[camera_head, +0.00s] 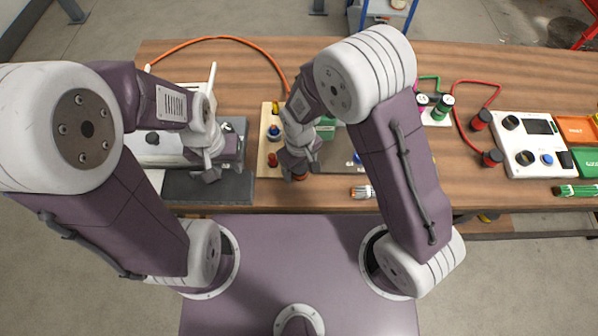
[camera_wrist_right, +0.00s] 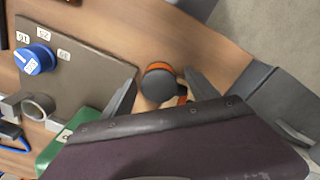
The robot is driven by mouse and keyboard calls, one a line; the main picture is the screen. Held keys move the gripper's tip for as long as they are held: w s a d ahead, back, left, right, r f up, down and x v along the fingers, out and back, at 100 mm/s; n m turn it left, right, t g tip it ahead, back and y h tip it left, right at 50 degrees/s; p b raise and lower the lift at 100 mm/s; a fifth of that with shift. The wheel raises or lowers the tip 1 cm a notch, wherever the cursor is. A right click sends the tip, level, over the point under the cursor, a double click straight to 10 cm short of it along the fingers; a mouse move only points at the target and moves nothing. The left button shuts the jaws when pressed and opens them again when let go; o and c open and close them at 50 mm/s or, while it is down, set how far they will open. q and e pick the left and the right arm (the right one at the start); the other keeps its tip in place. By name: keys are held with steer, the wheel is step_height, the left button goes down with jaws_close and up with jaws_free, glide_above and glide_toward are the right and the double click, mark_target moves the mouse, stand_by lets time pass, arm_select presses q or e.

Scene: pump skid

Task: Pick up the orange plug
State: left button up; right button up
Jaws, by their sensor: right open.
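The orange plug (camera_wrist_right: 160,82) shows in the right wrist view as a dark round top with an orange band, standing on a light wooden surface. In the head view only a bit of orange (camera_head: 300,178) shows at the board's front edge, under my right gripper (camera_head: 298,163). In the right wrist view the two fingers of my right gripper (camera_wrist_right: 161,97) are spread, one to each side of the plug, with nothing clasped. My left gripper (camera_head: 207,170) hangs above a dark grey mat at the left; its jaw opening is too small to tell.
A blue knob (camera_wrist_right: 33,60) sits on a grey plate (camera_wrist_right: 85,70) left of the plug. A green part (camera_wrist_right: 62,145) is nearby. In the head view, green and red cables, a white meter box (camera_head: 520,165) and an orange bin (camera_head: 577,130) stand right. Bare wood (camera_head: 460,180) lies between.

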mark_target(301, 169)
jaws_close()
steer(key=shift+r, duration=0.1)
steer(key=r, duration=0.4)
steer(key=shift+s+d+r, duration=0.2)
steer(key=shift+d+r, duration=0.05)
steer(key=s+d+r, duration=0.6)
steer(key=s+d, duration=0.1)
steer(key=s, duration=0.1)
steer(key=shift+s+r, duration=0.2)
steer(key=shift+s, duration=0.15)
